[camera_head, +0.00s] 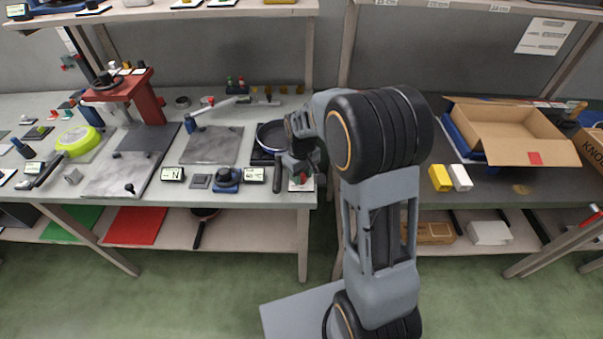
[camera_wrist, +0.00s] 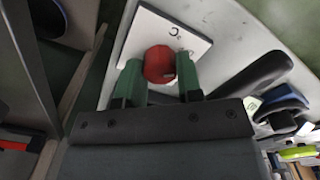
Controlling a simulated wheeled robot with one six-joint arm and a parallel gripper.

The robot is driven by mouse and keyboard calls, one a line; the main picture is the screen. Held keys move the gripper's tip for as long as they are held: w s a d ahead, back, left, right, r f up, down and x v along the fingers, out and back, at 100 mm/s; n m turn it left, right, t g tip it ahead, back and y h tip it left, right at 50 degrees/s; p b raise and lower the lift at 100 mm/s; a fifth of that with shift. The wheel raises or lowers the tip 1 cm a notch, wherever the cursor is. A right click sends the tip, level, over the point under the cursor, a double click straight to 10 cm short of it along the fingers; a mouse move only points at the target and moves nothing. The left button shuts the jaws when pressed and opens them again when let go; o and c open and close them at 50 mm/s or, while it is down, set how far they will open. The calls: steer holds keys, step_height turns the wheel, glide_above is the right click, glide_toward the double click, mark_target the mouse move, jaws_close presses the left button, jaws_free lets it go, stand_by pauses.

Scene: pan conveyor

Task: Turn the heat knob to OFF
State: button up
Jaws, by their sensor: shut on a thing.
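The heat knob is red and round (camera_wrist: 159,62) and sits on a white plate (camera_wrist: 150,22) with small dark letter marks, only partly legible. The knob is between the two green fingers of my gripper (camera_wrist: 160,78), which is shut on it. In the head view my gripper (camera_head: 301,177) is at the front edge of the left bench, over the white plate (camera_head: 293,186), and it hides most of the knob. I cannot read from the marks which setting the knob points to.
A dark pan (camera_head: 270,134) stands just behind, its black handle (camera_head: 278,178) close to the left of my gripper. A cardboard box (camera_head: 512,134) stands on the right bench.

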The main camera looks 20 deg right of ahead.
steer(key=shift+n, duration=0.6)
steer(key=o, duration=0.9)
steer(key=shift+r, duration=0.1)
step_height(320, 180, up, 14)
steer(key=shift+f+p, duration=0.2)
steer(key=shift+p, duration=0.2)
stand_by(0.3)
